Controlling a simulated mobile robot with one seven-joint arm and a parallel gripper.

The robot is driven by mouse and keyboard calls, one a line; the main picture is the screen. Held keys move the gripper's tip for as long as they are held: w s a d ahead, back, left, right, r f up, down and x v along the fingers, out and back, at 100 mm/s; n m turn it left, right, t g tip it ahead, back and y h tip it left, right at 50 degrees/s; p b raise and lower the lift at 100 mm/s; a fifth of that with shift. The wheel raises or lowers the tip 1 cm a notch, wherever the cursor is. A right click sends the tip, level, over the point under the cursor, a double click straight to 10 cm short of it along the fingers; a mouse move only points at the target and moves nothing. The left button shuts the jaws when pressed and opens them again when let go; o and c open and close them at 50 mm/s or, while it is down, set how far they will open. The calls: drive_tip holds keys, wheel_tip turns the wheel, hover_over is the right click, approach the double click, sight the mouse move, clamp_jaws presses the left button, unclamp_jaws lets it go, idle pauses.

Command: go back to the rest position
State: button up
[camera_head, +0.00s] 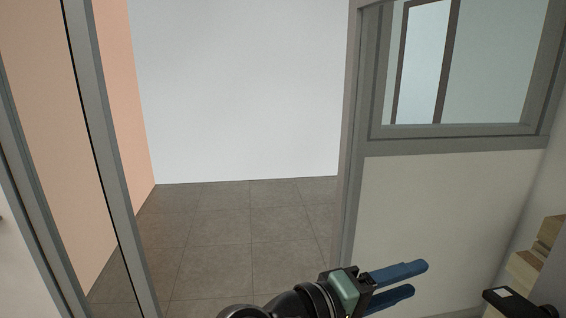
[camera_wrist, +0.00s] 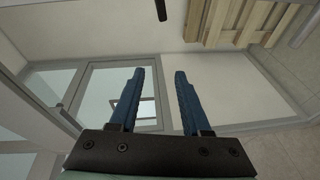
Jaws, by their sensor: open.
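My gripper (camera_head: 417,279) shows at the bottom of the head view, to the right of centre. Its two blue fingers point right and are spread apart. In the wrist view my gripper (camera_wrist: 158,86) also shows both blue fingers apart, with nothing between them. It is open and empty and touches nothing that I can see.
An open doorway with a tiled floor (camera_head: 230,225) lies ahead. A grey-framed partition (camera_head: 430,205) with a window stands right of it. Pale wooden pieces (camera_head: 530,268) and a dark object with a white label (camera_head: 505,293) are at the lower right. Wooden slats (camera_wrist: 238,20) show in the wrist view.

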drive_tip(key=w+a+r+m+t+y+b, duration=0.25)
drive_tip(key=a+r+t+y, duration=0.55)
drive_tip(key=r+t, duration=0.6)
drive_tip(key=s+a+r+t+y, duration=0.7)
drive_tip(key=s+a+r, duration=0.3)
drive_tip(key=r, duration=0.4)
drive_tip(key=shift+s+r+t+y+b, duration=0.3)
drive_tip(key=shift+s+y+b, duration=0.1)
drive_tip(key=shift+s, duration=0.3)
